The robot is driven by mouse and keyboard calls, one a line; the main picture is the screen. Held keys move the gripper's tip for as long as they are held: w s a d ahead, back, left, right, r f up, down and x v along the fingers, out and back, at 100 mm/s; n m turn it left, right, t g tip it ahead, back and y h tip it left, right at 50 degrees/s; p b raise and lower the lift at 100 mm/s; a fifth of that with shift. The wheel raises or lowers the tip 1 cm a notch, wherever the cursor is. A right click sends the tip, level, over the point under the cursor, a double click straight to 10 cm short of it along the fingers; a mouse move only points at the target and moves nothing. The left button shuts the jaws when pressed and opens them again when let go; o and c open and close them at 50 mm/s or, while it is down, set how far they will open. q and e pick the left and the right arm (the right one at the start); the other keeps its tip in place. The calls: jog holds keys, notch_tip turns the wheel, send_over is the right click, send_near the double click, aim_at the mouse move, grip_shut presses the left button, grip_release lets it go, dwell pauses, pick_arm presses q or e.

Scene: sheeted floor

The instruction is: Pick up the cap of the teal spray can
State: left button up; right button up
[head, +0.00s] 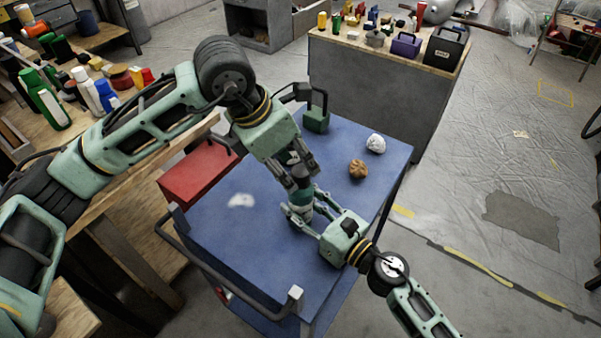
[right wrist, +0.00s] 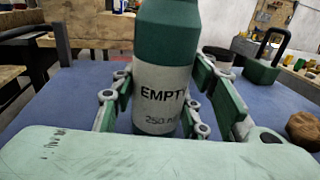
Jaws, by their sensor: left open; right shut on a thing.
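The teal spray can (head: 302,197) stands upright on the blue tabletop (head: 240,240). In the right wrist view the can (right wrist: 163,75) has a teal upper body and a white label reading "EMPTY". My right gripper (head: 305,212) is shut around its body; its fingers (right wrist: 160,105) show on both sides. My left gripper (head: 302,177) is open, pointing down right over the can's top. The can's cap cannot be made out: the left gripper covers the top in the head view, and the right wrist view cuts it off.
A red box (head: 198,172) is at the left.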

aim_at(297, 170)
pick_arm(q)
jog(key=shift+x, duration=1.55)
jog(key=shift+c, duration=0.3)
jog(key=c, duration=0.6)
notch_tip(297, 170, up, 10)
jog(key=shift+r, duration=0.1)
pick_arm(e)
jog(key=o, duration=1.3)
